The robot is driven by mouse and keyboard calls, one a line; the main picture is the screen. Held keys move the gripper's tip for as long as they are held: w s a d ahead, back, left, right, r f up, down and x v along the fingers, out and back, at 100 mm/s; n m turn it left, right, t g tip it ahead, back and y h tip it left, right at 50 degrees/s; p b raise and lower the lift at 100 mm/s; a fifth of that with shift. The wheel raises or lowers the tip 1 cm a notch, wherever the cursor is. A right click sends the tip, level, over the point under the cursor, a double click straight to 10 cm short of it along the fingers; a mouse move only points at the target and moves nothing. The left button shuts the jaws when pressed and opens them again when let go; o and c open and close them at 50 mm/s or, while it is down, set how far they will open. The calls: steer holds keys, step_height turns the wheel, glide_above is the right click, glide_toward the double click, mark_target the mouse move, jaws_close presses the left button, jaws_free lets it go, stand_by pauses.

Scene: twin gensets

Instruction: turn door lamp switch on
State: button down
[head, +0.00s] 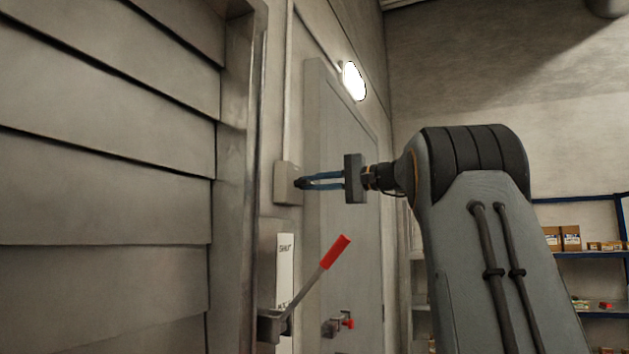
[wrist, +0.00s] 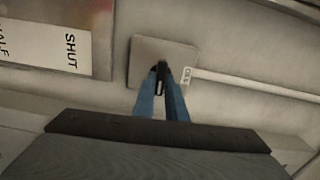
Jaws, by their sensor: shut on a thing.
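The door lamp switch is a pale square box (head: 286,183) on the wall left of the grey door. In the wrist view its plate (wrist: 140,60) is straight ahead, with a small dark lever (wrist: 159,88) between my fingertips. My gripper (head: 300,183) has its blue fingers close together at the front of the box, and they are shut on the lever. The fingertips cover most of the lever, so its exact position is hard to tell. The door lamp (head: 354,81) above the door is glowing bright white.
A lever with a red handle (head: 335,252) stands out below the switch, by a plate (head: 285,270) marked SHUT. The grey door (head: 345,215) has a small red-tipped handle (head: 347,322). Slatted panels (head: 105,130) fill the left. Shelves (head: 590,255) with boxes stand at right.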

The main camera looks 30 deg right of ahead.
steer(key=shift+m, duration=0.4)
steer(key=c, duration=1.8)
jaws_free()
steer(key=b+v, duration=0.2)
steer(key=v, duration=0.6)
steer(key=shift+b, duration=0.4)
